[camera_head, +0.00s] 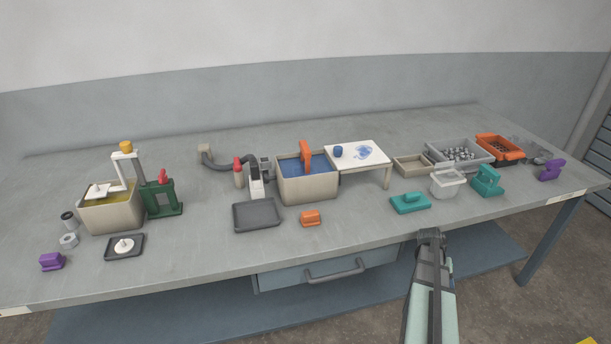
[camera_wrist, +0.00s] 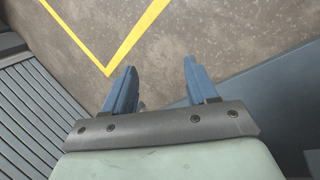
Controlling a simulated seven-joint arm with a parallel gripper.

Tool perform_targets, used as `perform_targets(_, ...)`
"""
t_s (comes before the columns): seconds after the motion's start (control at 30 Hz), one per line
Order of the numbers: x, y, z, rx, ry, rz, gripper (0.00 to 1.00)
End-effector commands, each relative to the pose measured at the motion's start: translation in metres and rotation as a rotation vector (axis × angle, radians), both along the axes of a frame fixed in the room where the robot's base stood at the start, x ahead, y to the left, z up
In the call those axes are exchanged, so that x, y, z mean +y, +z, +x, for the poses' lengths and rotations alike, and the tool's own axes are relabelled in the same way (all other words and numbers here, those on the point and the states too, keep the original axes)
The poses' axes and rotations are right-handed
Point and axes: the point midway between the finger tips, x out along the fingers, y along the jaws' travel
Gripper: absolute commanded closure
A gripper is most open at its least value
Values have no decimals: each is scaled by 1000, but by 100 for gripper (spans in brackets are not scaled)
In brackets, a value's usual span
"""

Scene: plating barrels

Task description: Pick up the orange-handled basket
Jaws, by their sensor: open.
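An upright orange handle (camera_head: 305,154) stands in a beige tank (camera_head: 308,190) of blue liquid near the middle of the table in the head view. Any basket below the handle is hidden in the tank, so I cannot make out its body. My gripper (camera_head: 430,236) is at the table's front edge, right of the tank and well apart from the handle. In the wrist view my gripper (camera_wrist: 160,84) is open, with nothing between its fingers and only floor beyond.
A small orange block (camera_head: 311,218) and a dark tray (camera_head: 257,216) lie in front of the tank. A white stand (camera_head: 359,153) adjoins the tank on the right. A teal block (camera_head: 410,203) lies near my gripper. An orange bin (camera_head: 499,150) stands far right.

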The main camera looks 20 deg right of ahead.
Motion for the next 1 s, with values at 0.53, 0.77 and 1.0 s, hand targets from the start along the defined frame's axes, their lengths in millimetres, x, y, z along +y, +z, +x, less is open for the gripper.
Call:
perform_targets(0.53, -185, 186, 53, -177, -126, -252, 43)
perform_targets(0.77, -199, 277, 122, -280, -88, -281, 43)
perform_targets(1.0, -113, 345, 235, -372, 45, -184, 43)
